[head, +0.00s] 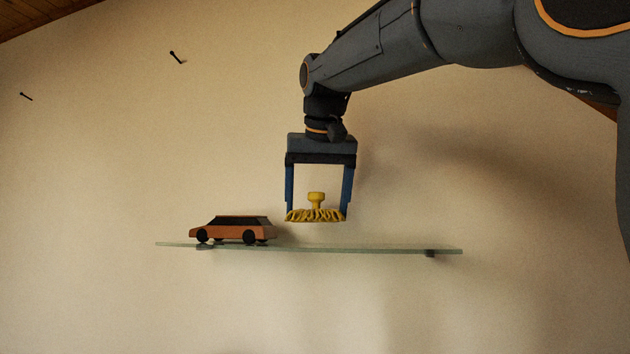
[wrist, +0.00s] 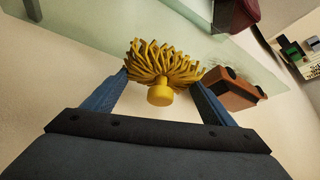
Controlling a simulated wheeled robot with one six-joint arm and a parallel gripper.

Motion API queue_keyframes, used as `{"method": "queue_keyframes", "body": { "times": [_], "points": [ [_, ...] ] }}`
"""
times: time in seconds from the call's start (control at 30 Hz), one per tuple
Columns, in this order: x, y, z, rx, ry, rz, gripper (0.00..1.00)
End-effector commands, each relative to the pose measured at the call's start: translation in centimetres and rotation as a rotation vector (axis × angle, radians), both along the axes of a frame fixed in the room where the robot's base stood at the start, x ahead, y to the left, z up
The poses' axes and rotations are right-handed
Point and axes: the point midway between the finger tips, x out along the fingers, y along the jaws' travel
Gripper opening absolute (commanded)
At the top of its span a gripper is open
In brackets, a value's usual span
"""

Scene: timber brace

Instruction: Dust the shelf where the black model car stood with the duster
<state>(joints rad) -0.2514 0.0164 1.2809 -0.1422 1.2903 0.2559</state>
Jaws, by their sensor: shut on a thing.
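My gripper (head: 317,212) is shut on the yellow duster (head: 316,201), a mop-like head of strands with a round knob. I see no all-black model car on the shelf.
The shelf is bare right of the orange-brown car. Two dark pegs (head: 177,57) (head: 27,96) stick out of the cream wall. In the wrist view a dark red object (wrist: 236,12) and a small black-and-green object (wrist: 291,50) lie beyond the shelf; I cannot tell what they are.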

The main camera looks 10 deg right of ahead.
Motion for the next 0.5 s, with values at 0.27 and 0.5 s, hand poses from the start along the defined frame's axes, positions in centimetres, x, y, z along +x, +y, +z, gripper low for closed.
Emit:
{"method": "queue_keyframes", "body": {
  "times": [0.27, 0.5],
  "points": [
    [0.1, 0.0, 2.5, -0.001, -0.002, 0.001, 0.60],
    [0.0, 0.0, 3.4, -0.001, 0.000, 0.001, 0.60]
  ]
}}
